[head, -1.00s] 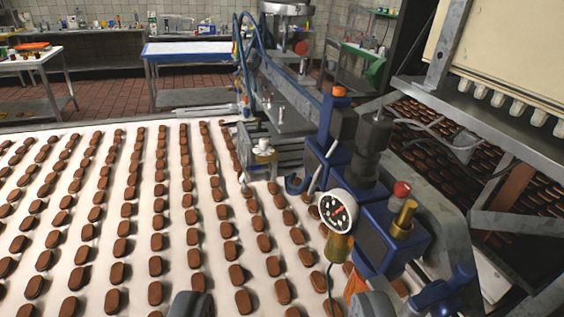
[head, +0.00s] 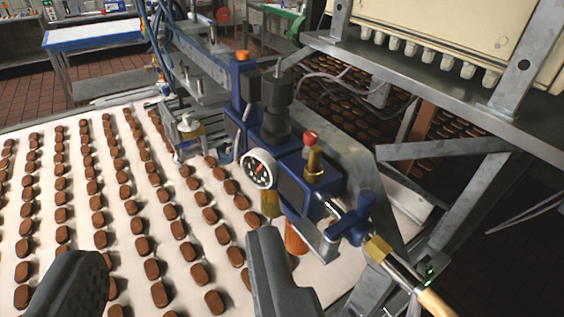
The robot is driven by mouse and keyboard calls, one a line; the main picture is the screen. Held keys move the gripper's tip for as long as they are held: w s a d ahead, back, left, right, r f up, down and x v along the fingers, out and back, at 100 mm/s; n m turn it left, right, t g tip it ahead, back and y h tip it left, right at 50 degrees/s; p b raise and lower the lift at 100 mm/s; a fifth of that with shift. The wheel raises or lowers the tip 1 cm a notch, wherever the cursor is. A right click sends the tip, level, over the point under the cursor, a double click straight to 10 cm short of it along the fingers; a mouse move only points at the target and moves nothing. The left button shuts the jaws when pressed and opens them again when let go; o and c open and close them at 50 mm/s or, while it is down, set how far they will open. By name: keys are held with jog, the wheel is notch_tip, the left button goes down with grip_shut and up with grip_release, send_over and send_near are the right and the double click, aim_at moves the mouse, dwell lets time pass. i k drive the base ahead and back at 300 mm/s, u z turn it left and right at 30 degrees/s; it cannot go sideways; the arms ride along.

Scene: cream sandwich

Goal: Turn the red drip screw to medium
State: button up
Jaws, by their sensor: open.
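The red drip screw (head: 310,138) is a small red knob on top of the blue dosing unit (head: 291,195), just behind a brass fitting (head: 314,164). A round pressure gauge (head: 259,169) with a white rim faces me on the unit's left side. My gripper (head: 165,265) is open and empty at the bottom of the view, its two dark fingers wide apart. It is nearer to me than the unit, below and left of the red screw, and not touching it. The screw's setting cannot be read from here.
A white conveyor belt (head: 128,255) with rows of brown biscuits fills the left. A blue-handled valve (head: 352,220) and brass hose fitting (head: 378,247) stick out at the unit's right. A metal frame (head: 445,150) stands at the right.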

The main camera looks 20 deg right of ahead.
aim_at(311, 137)
jog(key=z, duration=0.05)
jog(key=k, duration=0.5)
jog(key=u, duration=1.3)
jog(key=k, duration=0.8)
jog(key=z, duration=0.8)
jog(key=i, duration=1.7)
jog(key=u, duration=0.05)
